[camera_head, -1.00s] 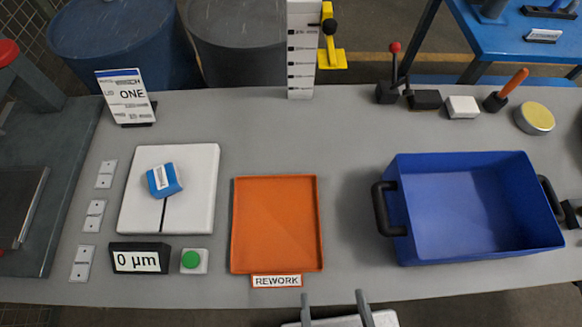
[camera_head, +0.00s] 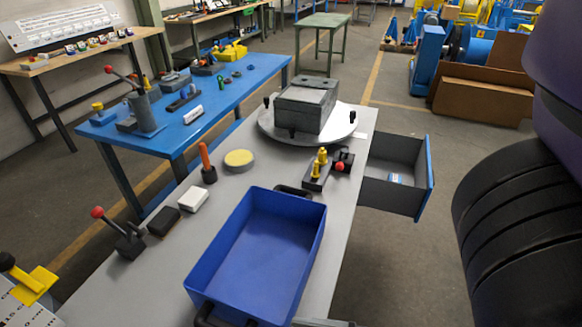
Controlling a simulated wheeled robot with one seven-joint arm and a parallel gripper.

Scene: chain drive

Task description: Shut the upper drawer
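One open drawer (camera_head: 392,150) sticks out from the right long side of the grey table, beyond the blue bin. It has grey walls and a blue front panel (camera_head: 430,182), which stands well away from the table. A small blue and white object (camera_head: 398,178) lies inside it. Whether another drawer sits below it cannot be seen. My gripper is not in view; dark, rounded links of my arm fill the right edge, apart from the drawer in the picture.
On the grey table stand a blue bin (camera_head: 262,245), a round turntable (camera_head: 268,125) with a grey block (camera_head: 306,103), and yellow-knobbed fixtures (camera_head: 318,168). A blue bench (camera_head: 195,118) is behind to the left. The floor right of the drawer looks clear up to my arm.

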